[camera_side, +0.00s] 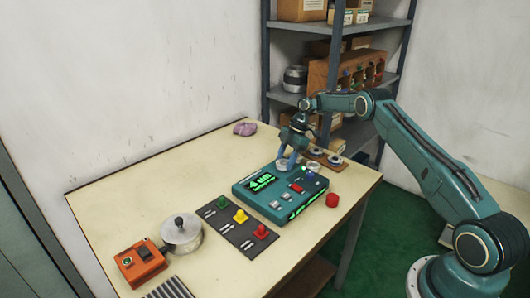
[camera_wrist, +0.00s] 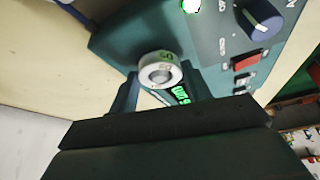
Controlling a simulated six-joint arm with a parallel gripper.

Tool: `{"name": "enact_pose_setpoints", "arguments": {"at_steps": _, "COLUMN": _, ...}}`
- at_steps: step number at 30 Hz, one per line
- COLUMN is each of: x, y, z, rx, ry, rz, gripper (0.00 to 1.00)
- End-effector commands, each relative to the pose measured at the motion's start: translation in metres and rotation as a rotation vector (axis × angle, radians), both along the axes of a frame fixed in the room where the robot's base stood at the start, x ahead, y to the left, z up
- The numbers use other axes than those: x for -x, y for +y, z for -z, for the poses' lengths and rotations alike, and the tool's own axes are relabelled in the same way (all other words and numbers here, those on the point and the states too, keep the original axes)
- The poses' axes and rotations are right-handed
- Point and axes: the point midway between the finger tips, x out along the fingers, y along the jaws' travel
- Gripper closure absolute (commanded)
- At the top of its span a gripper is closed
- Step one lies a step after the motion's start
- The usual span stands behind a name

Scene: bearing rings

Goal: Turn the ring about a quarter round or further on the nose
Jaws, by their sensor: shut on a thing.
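The ring (camera_wrist: 147,63) is pale, with green and dark marks on its face, in the middle of the wrist view. A grey rounded nose (camera_wrist: 160,75) shows inside its hole. My gripper (camera_wrist: 161,82) has a finger on each side of the ring and is shut on it. There the fingers partly cover the pale ring. I cannot tell how far the ring is turned.
The teal device carries a green display, a red switch (camera_side: 297,187) and a blue knob (camera_wrist: 260,21). A red cylinder (camera_side: 332,200), a dark panel (camera_side: 229,231) with coloured knobs, a pot (camera_side: 182,234) and an orange box (camera_side: 140,262) stand nearby.

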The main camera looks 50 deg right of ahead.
Motion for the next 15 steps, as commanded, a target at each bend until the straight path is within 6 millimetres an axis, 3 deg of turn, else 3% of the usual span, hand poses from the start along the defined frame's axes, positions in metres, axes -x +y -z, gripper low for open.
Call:
{"name": "enact_pose_setpoints", "arguments": {"at_steps": 1, "x": 0.0051, "y": 0.0057, "z": 0.0073, "rx": -0.010, "ry": 0.022, "rz": -0.015, "gripper": 0.85}}
{"name": "enact_pose_setpoints", "arguments": {"at_steps": 15, "x": 0.0050, "y": 0.0055, "z": 0.0076, "rx": -0.010, "ry": 0.024, "rz": 0.102, "gripper": 0.84}}
